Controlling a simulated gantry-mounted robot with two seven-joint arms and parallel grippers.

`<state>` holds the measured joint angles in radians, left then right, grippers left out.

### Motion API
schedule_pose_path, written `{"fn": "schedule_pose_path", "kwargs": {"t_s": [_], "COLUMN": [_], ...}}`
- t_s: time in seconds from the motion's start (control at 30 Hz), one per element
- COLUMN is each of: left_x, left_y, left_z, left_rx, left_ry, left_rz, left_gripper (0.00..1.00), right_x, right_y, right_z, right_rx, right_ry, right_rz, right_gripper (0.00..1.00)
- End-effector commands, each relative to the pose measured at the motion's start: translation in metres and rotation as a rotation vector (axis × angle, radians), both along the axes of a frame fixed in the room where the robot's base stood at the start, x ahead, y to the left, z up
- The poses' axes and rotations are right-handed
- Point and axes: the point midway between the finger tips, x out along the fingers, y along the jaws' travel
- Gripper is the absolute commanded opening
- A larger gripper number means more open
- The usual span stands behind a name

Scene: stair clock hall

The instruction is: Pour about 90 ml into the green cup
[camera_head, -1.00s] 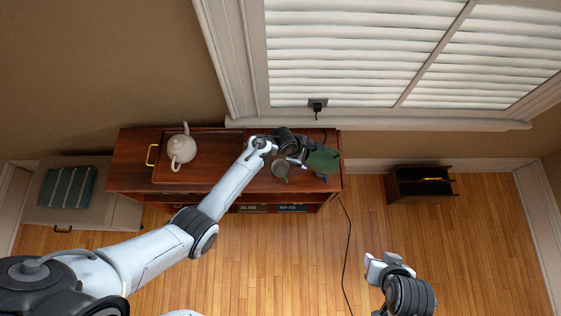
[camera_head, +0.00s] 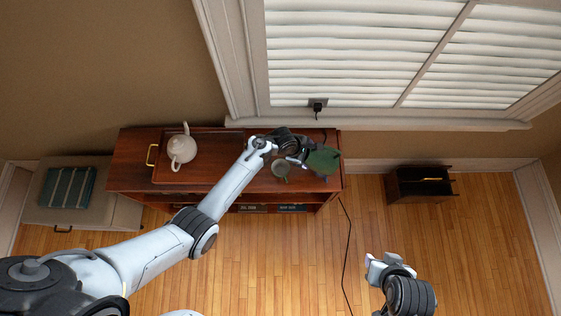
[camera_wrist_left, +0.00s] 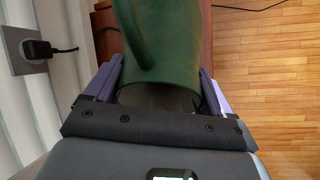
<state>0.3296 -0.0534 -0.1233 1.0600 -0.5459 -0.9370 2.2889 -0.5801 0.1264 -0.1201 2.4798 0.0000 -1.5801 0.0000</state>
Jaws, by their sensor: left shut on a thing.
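My left gripper (camera_head: 306,163) is shut on a dark green jug (camera_head: 324,159) and holds it over the right end of the wooden cabinet. In the left wrist view the jug (camera_wrist_left: 178,45) sits between the two purple fingers, its handle on the near side; its far end is out of frame. The jug looks tilted. A small grey-green cup (camera_head: 281,169) stands on the cabinet just left of the jug, partly close under my gripper. Neither its contents nor any stream shows. My right gripper (camera_head: 380,262) hangs over the floor at lower right, apart from everything; its jaw gap is unclear.
A white teapot (camera_head: 181,150) stands on a tray (camera_head: 215,142) at the left of the cabinet (camera_head: 130,165). A black cord (camera_head: 347,255) runs on the floor. A dark box (camera_head: 421,188) stands at right.

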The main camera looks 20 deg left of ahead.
Motion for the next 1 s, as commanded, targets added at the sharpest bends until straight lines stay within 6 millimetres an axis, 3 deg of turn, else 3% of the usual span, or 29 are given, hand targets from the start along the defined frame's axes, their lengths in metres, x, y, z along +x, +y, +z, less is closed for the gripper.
{"fn": "schedule_pose_path", "kwargs": {"t_s": [0.27,0.5,0.7,1.0], "left_x": [0.002,0.006,0.013,0.022], "left_y": [-0.004,-0.011,-0.028,-0.048], "left_z": [0.012,0.037,0.033,0.029], "left_rx": [0.047,0.171,0.315,0.531], "left_ry": [0.016,0.066,0.126,0.216], "left_rz": [-0.001,-0.003,-0.002,0.001], "left_gripper": [0.0,0.0,0.0,0.0], "right_x": [0.0,0.0,0.0,0.0], "right_y": [0.001,0.002,0.002,0.002], "right_z": [0.013,0.04,0.026,-0.018], "right_rx": [0.004,0.009,0.011,0.009], "right_ry": [0.001,0.0,-0.001,0.001], "right_rz": [-0.002,-0.005,-0.007,-0.005], "right_gripper": [0.43,0.43,0.43,0.43]}}
